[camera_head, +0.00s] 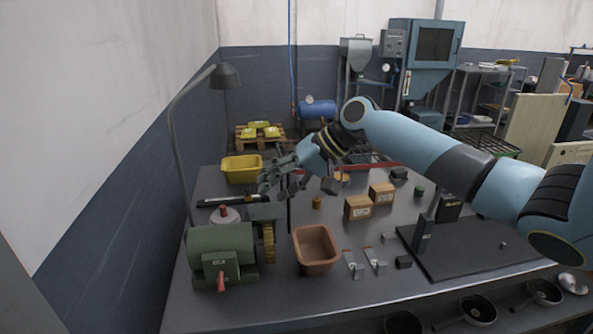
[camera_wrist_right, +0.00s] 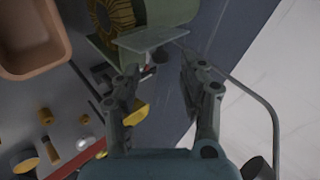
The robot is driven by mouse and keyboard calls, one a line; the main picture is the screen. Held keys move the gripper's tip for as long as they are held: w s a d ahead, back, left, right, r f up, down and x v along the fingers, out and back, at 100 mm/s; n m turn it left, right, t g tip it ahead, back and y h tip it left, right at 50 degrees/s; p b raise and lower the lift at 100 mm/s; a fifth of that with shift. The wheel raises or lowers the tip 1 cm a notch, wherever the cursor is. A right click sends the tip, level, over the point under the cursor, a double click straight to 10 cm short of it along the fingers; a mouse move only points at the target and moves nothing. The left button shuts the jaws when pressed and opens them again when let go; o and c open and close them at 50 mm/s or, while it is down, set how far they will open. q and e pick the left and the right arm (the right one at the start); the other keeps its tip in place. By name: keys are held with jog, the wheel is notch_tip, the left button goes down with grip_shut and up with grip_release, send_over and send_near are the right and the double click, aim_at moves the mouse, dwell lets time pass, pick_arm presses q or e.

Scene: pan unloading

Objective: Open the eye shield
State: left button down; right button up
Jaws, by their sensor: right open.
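A green bench grinder (camera_head: 222,250) with a red knob stands at the front left of the table, a bristly yellow-brown wheel (camera_head: 269,245) on its right side. A grey, flat plate that looks like the eye shield (camera_head: 263,211) sits above the wheel. In the right wrist view the plate (camera_wrist_right: 150,38) lies just beyond the fingertips, beside the wheel (camera_wrist_right: 115,15). My right gripper (camera_head: 278,182) is open and empty, above and behind the shield; its spread fingers show in the wrist view (camera_wrist_right: 158,70). I see no contact with the plate. My left gripper is not in view.
A brown bin (camera_head: 316,248) stands right of the grinder, a yellow bin (camera_head: 242,169) behind it. A lamp (camera_head: 225,76) on a curved pole rises at the left. Cardboard boxes (camera_head: 358,207) and a dark mat (camera_head: 470,250) occupy the right side of the table.

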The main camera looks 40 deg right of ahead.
jog(key=v, duration=0.8)
jog(key=shift+s+r, duration=0.1)
